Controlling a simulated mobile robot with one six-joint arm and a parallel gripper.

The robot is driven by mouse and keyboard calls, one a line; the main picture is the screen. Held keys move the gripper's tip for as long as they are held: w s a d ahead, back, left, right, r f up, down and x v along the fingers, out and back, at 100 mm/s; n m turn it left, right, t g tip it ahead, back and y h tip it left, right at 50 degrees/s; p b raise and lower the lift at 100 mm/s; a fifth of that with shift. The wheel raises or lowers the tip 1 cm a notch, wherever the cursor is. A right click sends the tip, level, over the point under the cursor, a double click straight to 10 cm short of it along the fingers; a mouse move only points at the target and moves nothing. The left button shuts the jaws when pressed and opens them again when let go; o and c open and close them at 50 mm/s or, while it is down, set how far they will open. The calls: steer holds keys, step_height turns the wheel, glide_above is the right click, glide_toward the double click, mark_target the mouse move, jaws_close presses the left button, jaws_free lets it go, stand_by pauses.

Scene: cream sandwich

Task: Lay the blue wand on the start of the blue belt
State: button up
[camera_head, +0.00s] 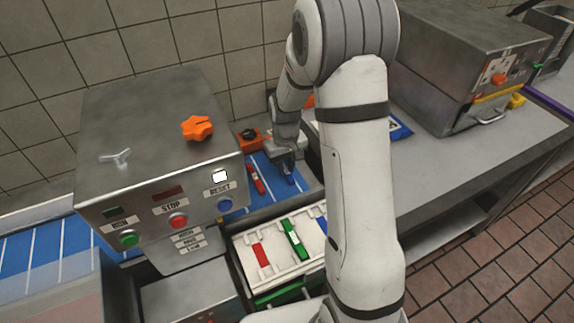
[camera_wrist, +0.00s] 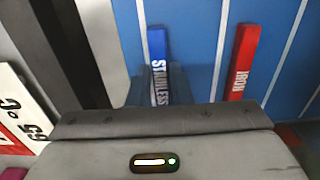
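The blue wand (camera_wrist: 158,50), lettered STAINLESS, is at the blue belt (camera_wrist: 195,35), roughly in line with the belt's white cross lines. In the head view the blue wand (camera_head: 290,179) shows just below my gripper (camera_head: 286,165), over the belt (camera_head: 235,208) beyond the machine. In the wrist view my gripper (camera_wrist: 159,88) has a finger close against each side of the wand. It looks shut on it. Whether the wand's underside touches the belt is hard to tell. The wand's near end is hidden by my gripper.
A red wand (camera_wrist: 241,60), lettered IRON, lies on the belt to the right. A steel machine (camera_head: 150,130) with buttons and an orange knob covers the belt's middle. A white rack (camera_head: 272,237) with coloured pieces stands in front. A second steel machine (camera_head: 465,60) is at right.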

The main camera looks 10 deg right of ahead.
steer(key=o, duration=0.5)
steer(key=shift+c, duration=0.2)
steer(key=shift+r, duration=0.1)
step_height(320, 180, up, 8)
steer(key=shift+f+b, duration=0.15)
steer(key=shift+b, duration=0.15)
steer(key=s+r+m+t, duration=0.1)
steer(key=s+r, duration=0.4)
steer(key=s, duration=0.6)
steer(key=s+r+m+t, duration=0.1)
steer(key=s+r, duration=0.4)
steer(key=s, duration=0.6)
steer(key=shift+d+r+t, duration=0.15)
steer(key=shift+r+t, duration=0.25)
steer(key=shift+s, duration=0.4)
steer(key=shift+c, duration=0.4)
